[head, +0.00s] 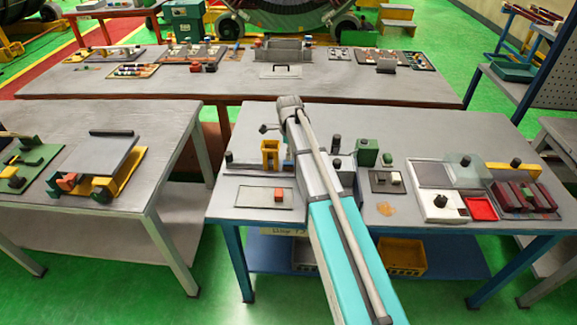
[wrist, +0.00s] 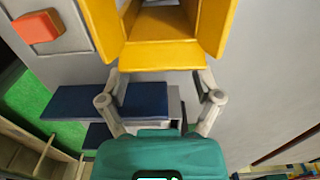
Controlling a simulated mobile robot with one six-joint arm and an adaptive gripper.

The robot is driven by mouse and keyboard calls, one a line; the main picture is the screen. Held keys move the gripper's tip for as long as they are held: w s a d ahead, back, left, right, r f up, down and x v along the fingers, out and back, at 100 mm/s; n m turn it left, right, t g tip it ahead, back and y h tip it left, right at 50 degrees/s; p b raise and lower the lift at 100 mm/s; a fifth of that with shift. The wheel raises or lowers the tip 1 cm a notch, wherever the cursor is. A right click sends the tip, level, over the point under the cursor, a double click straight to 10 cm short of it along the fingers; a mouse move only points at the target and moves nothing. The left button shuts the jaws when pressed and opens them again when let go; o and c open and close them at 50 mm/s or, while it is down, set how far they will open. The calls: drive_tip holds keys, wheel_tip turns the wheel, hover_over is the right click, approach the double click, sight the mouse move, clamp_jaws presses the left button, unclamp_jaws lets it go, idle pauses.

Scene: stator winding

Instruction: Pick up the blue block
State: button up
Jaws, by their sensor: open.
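A second dark blue piece (wrist: 101,136) shows lower left, partly hidden by my gripper body. My gripper (wrist: 161,78) is open, its two fingers apart with nothing held between them. I cannot tell how high the fingers are above the block. In the head view a small blue patch (head: 288,165) shows beside my arm, which hides most of that spot and the gripper.
A yellow open holder (wrist: 165,54) stands just beyond my fingertips; it also shows in the head view (head: 270,152). An orange block (wrist: 38,27) lies on a pale plate to the left. A green box (head: 367,152) stands right of my arm.

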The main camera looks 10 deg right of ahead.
sight(288, 165)
drive_tip(key=shift+f, duration=0.15)
wheel_tip(288, 165, down, 5)
drive_tip(key=b, duration=0.5)
drive_tip(key=shift+w+d, duration=0.1)
drive_tip(key=shift+w, duration=0.05)
idle(0.5)
clamp_jaws()
drive_tip(key=shift+r, duration=0.25)
